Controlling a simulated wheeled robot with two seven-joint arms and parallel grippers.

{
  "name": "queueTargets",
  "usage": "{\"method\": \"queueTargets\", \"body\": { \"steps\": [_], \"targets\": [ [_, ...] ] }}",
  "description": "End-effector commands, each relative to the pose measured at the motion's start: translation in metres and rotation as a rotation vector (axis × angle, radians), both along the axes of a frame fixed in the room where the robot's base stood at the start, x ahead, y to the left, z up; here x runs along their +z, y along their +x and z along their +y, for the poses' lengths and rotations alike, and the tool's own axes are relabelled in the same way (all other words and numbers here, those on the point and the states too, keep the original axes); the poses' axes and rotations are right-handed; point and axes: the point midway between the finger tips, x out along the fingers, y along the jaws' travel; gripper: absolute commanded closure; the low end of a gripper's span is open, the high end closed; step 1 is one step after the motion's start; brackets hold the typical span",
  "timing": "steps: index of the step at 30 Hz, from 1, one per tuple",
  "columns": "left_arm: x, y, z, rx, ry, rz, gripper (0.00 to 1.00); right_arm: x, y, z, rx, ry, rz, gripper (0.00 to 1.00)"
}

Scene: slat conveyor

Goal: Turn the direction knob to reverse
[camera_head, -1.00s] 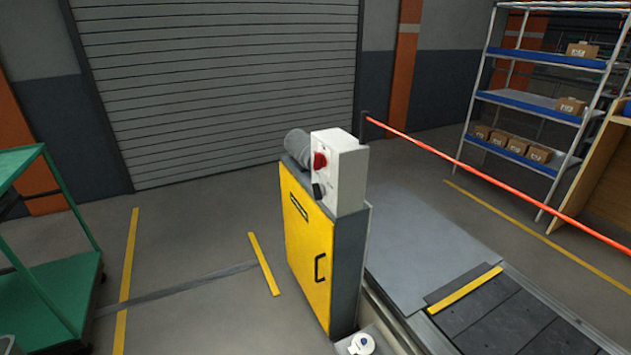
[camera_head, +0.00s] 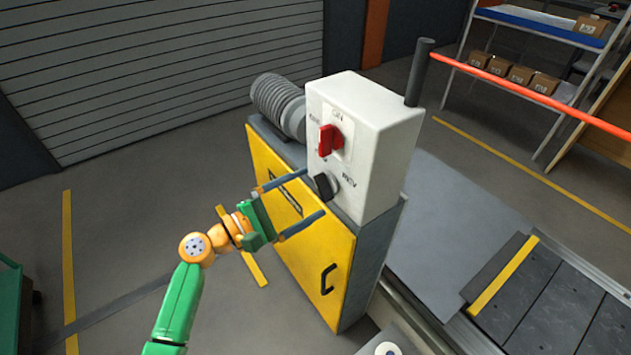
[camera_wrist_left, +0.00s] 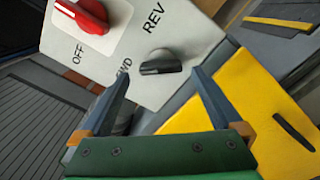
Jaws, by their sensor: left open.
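The direction knob (camera_head: 325,186) is a small black knob low on the front of the white control box (camera_head: 372,140). The REV label is to its right in the head view. In the left wrist view the black knob (camera_wrist_left: 160,62) lies just beyond the fingertips, roughly between them, with REV and a partly hidden "WD" label near it. My left gripper (camera_head: 297,200) is open and empty, its fingers pointing at the box, apart from the knob as far as I can tell. My right gripper is not in view.
A red ON/OFF switch (camera_head: 330,140) sits above the knob on the same box. The box stands on a yellow cabinet (camera_head: 300,236) with a black handle. A grey ribbed motor (camera_head: 278,104) is behind it. The conveyor (camera_head: 540,300) is at right.

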Motion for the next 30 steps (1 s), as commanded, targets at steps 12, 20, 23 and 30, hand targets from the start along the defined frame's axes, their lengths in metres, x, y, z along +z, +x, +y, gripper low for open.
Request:
{"method": "queueTargets", "body": {
  "steps": [12, 20, 23, 30],
  "targets": [
    [-0.001, 0.020, -0.029, 0.001, 0.004, 0.000, 0.00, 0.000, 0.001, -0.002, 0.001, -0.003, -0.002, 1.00],
    [-0.001, 0.020, -0.028, 0.001, 0.005, 0.000, 0.54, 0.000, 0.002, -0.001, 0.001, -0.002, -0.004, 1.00],
    [-0.001, 0.020, -0.028, 0.000, 0.005, 0.001, 0.81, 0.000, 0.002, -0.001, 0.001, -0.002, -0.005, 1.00],
    [-0.003, 0.020, -0.028, 0.000, 0.020, -0.021, 0.81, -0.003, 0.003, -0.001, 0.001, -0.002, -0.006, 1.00]
  ]
}}
